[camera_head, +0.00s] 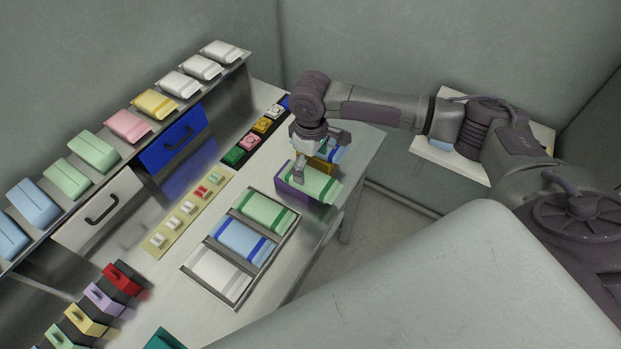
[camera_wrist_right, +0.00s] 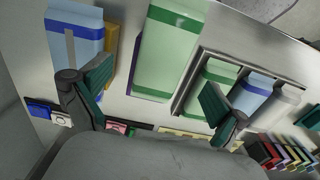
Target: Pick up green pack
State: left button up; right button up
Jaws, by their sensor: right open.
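A green pack (camera_head: 318,184) with darker green bands lies on a purple stand near the table's right edge. It also shows in the right wrist view (camera_wrist_right: 170,55), between and beyond the two fingers. My right gripper (camera_head: 318,156) is open and empty, just above the green pack, hiding part of it. In the wrist view its fingers (camera_wrist_right: 155,80) are spread wide, and I cannot tell whether either touches the pack. Another green pack (camera_head: 264,211) lies in a tray (camera_head: 237,300). My left gripper is not in view.
A blue pack (camera_wrist_right: 75,40) on a yellow stand is right beside the green one. The tray also holds a blue pack (camera_head: 241,241) and a white pack (camera_head: 219,273). A sloped shelf (camera_head: 130,152) carries several packs. Small coloured blocks stand along the table.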

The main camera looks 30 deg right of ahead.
aim_at(310, 177)
notch_tip(310, 177, down, 5)
jog(key=shift+s+a+r+p, duration=0.1)
jog(key=shift+s+p, duration=0.05)
jog(key=shift+p, duration=0.75)
jog(key=shift+f, duration=0.3)
jog(key=c, duration=1.4)
jog(key=shift+r, duration=0.15)
